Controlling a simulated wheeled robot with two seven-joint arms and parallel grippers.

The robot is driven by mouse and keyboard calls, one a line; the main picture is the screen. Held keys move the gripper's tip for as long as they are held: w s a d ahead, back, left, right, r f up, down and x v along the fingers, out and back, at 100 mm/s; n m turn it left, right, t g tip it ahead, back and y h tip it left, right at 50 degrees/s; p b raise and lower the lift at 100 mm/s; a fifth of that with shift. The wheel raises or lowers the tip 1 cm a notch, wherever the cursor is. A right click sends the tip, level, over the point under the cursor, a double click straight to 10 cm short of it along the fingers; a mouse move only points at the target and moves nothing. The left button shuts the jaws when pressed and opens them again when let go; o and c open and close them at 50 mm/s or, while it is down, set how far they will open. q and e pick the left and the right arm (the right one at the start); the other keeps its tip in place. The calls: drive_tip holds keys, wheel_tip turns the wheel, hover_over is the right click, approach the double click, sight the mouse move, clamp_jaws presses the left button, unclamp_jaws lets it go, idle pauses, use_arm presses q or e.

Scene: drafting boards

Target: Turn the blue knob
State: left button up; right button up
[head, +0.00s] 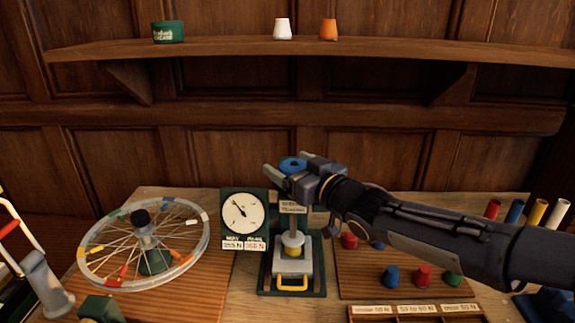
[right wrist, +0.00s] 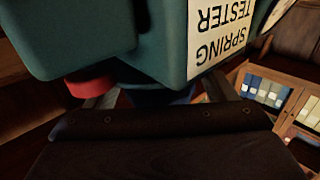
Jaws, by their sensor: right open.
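The blue knob (head: 292,164) is a round disc on top of the spring tester (head: 265,277), a green stand with a post, a yellow-and-white spring part and a yellow handle. My right gripper (head: 286,167) is open at the knob, one finger on each side of it. I cannot tell whether the fingers touch it. In the right wrist view the tester's green body and its upside-down label (right wrist: 222,40) fill the top, and the two fingers show below, with a dark blue shape (right wrist: 165,96) between them. My left gripper is not in view.
A dial gauge (head: 242,213) stands left of the tester, and a spoked wheel (head: 110,243) further left. A wooden board with coloured knobs (head: 392,276) lies to the right, under my right arm. A shelf (head: 230,47) with small cups runs along the wall behind.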

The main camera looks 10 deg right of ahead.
drive_tip(key=shift+w+a, duration=0.3)
drive_tip(key=shift+w, duration=0.25)
drive_tip(key=c, duration=1)
drive_tip(key=shift+d+f+b, duration=0.1)
drive_tip(key=shift+f+b, duration=0.05)
drive_tip(key=shift+b, duration=0.3)
drive_tip(key=m+t+h+b, duration=0.1)
drive_tip(key=b, duration=0.7)
drive_tip(key=shift+w+d+h, duration=0.1)
drive_tip(key=shift+d+h, duration=0.05)
drive_tip(key=shift+h, duration=0.15)
drive_tip(key=shift+b, duration=0.55)
